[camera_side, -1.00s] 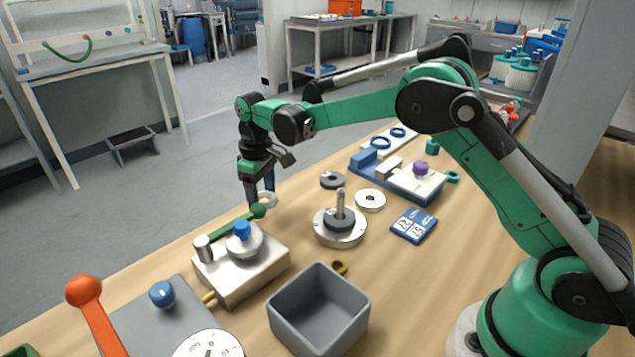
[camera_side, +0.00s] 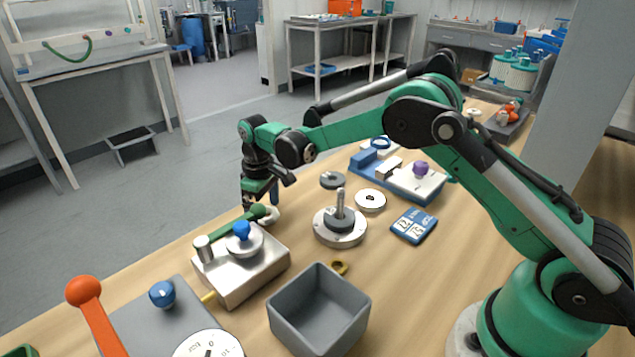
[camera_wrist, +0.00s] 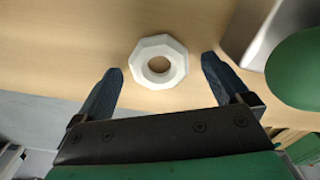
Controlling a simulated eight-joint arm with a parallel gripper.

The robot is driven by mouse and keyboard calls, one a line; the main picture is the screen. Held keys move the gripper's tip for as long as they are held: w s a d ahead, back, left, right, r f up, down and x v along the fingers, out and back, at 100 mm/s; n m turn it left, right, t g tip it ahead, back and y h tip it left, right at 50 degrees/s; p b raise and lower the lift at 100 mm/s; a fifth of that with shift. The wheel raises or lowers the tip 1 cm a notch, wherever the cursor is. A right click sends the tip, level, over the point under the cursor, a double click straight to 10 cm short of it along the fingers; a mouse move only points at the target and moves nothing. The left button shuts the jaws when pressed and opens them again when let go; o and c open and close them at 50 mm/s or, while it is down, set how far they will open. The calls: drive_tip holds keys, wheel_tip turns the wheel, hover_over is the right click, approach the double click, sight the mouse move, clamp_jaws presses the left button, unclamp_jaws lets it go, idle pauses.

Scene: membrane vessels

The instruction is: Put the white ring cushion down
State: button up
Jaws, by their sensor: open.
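The white ring cushion (camera_wrist: 145,76) shows in the wrist view as a pale eight-sided ring with a round hole. It appears to lie flat on the wooden table, just past and between the fingertips. In the side view the ring cushion (camera_side: 273,215) is a small pale shape at the table's far edge, partly hidden by a green handle. My gripper (camera_wrist: 161,63) is open, with a dark finger on each side of the ring and visible gaps. In the side view my gripper (camera_side: 261,200) points down at the ring, its fingertips partly hidden behind the handle.
The metal block with a blue knob (camera_side: 241,231) and green handle (camera_side: 232,226) stands close beside the ring. A steel spindle base (camera_side: 340,228), a white disc (camera_side: 370,201) and a dark ring (camera_side: 332,180) lie to the right. A grey bin (camera_side: 318,308) stands in front.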

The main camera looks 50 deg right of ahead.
wheel_tip(320, 180, up, 12)
drive_tip(key=s+d+r+m+t, duration=0.2)
drive_tip(key=s+r+t, duration=0.3)
drive_tip(key=s, duration=0.4)
drive_tip(key=s+f+m+t, duration=0.2)
drive_tip(key=s+f, duration=0.1)
drive_tip(key=s, duration=0.7)
drive_tip(key=shift+d+f, duration=0.2)
drive_tip(key=shift+d, duration=0.1)
idle(0.5)
